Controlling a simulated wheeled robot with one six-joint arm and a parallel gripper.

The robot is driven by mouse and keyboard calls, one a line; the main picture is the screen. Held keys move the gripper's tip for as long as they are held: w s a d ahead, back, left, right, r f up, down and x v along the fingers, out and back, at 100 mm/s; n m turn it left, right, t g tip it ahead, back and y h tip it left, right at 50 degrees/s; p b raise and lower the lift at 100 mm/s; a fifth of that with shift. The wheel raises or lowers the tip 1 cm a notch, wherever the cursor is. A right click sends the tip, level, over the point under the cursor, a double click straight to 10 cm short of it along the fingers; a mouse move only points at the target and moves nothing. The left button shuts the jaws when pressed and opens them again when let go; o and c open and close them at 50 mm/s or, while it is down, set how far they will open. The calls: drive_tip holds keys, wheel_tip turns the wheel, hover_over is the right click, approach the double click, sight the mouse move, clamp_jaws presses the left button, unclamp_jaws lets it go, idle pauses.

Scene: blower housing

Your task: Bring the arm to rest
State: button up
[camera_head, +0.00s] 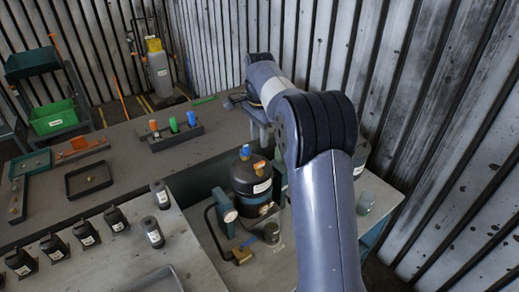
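My arm (325,200) rises from the bottom right and bends at a dark elbow (318,125). Its forearm (266,82) reaches away to a wrist near the top middle. Grey-blue parts show below the wrist, left of the elbow, but I cannot clearly make out my gripper's fingers. I cannot tell whether the gripper is open or shut, or whether it holds anything. The arm hides part of the bench behind it.
A black blower housing (251,175) with a gauge (226,206) stands on the bench left of my arm. Several black bottles (85,234) stand at lower left. A rack with orange, blue and green pieces (174,136) and a dark tray (88,180) lie farther back. A corrugated wall (440,130) bounds the right.

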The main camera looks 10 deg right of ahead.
sight(259, 163)
drive_tip(key=shift+r, duration=0.65)
wheel_tip(259, 163, down, 11)
drive_tip(key=shift+r+p, duration=0.1)
drive_tip(key=shift+p, duration=0.7)
